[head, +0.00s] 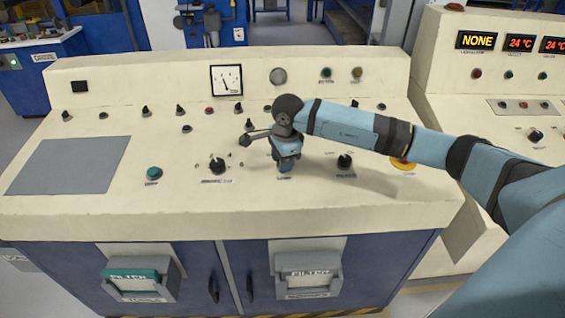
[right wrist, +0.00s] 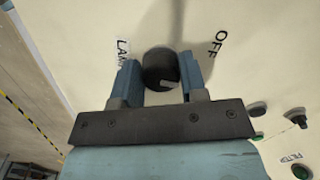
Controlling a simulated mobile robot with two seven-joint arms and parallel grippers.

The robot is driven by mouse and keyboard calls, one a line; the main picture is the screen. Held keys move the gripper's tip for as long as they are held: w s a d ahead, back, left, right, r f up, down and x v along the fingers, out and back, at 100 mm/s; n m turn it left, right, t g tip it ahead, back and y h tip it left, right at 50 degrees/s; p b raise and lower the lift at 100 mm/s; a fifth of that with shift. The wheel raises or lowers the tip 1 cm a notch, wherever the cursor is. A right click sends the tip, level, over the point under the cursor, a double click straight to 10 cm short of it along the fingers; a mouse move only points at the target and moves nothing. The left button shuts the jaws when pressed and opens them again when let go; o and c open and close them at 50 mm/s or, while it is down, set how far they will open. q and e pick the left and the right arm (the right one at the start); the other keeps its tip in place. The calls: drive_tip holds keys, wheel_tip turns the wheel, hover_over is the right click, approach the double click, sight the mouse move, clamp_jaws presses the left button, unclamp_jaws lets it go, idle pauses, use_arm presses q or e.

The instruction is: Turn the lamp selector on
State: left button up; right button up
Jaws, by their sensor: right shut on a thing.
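The lamp selector is a round black knob (right wrist: 160,68) on the cream panel, with a small light mark on its lower right side in the right wrist view. The word LAMP is printed to its left and OFF to its upper right there. My right gripper (head: 285,168) points down onto the panel in the head view and hides the knob. In the right wrist view its two blue fingers stand on either side of the knob, shut on it. My left gripper is not in view.
Other black knobs (head: 217,166) and (head: 344,161) stand left and right of my right gripper. A green button (head: 153,173) and a yellow-ringed button (head: 402,164) are farther out. A gauge (head: 227,80) is at the back. A bare grey plate (head: 68,166) lies at left.

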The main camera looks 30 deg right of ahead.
drive_tip(key=m+b, duration=0.1)
drive_tip(key=m, duration=0.4)
drive_tip(key=shift+w, duration=0.1)
idle(0.7)
drive_tip(key=o, duration=0.9)
drive_tip(key=shift+r, duration=0.1)
drive_tip(key=r, duration=0.4)
drive_tip(key=s+r, duration=0.1)
drive_tip(key=r, duration=0.4)
drive_tip(key=s+r, duration=0.1)
drive_tip(key=r, duration=0.3)
drive_tip(key=shift+d+r, duration=0.15)
drive_tip(key=shift+r, duration=0.15)
drive_tip(key=shift+f, duration=0.1)
